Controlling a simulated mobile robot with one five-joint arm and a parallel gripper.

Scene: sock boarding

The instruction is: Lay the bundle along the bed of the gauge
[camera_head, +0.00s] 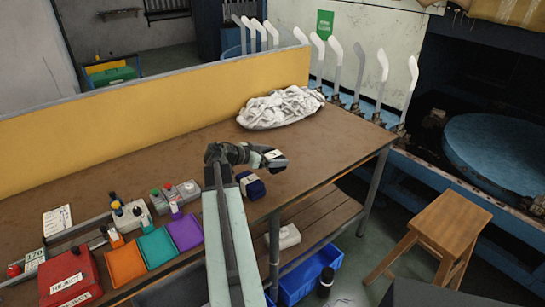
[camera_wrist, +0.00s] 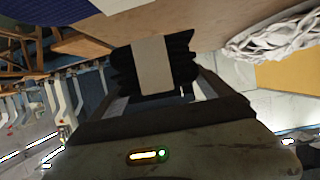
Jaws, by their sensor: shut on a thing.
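My gripper (camera_head: 262,158) is shut on a dark folded bundle (camera_head: 279,163) with a pale band, above the front part of the table. In the wrist view the bundle (camera_wrist: 184,62) sits crosswise between the fingers, its pale band facing the camera. A second navy bundle (camera_head: 256,188) with a white band lies on the table, just below my gripper in the head view. A long grey fixture (camera_head: 82,229) with a "170" card, seemingly the gauge, lies at the table's left, well away from my gripper. Its bed is too small to make out.
Orange, teal and purple trays (camera_head: 156,247) and a red reject box (camera_head: 69,280) line the table's front left. Small button boxes (camera_head: 188,190) stand behind them. A white heap (camera_head: 280,107) lies at the back right. The brown table (camera_head: 175,160) is clear between.

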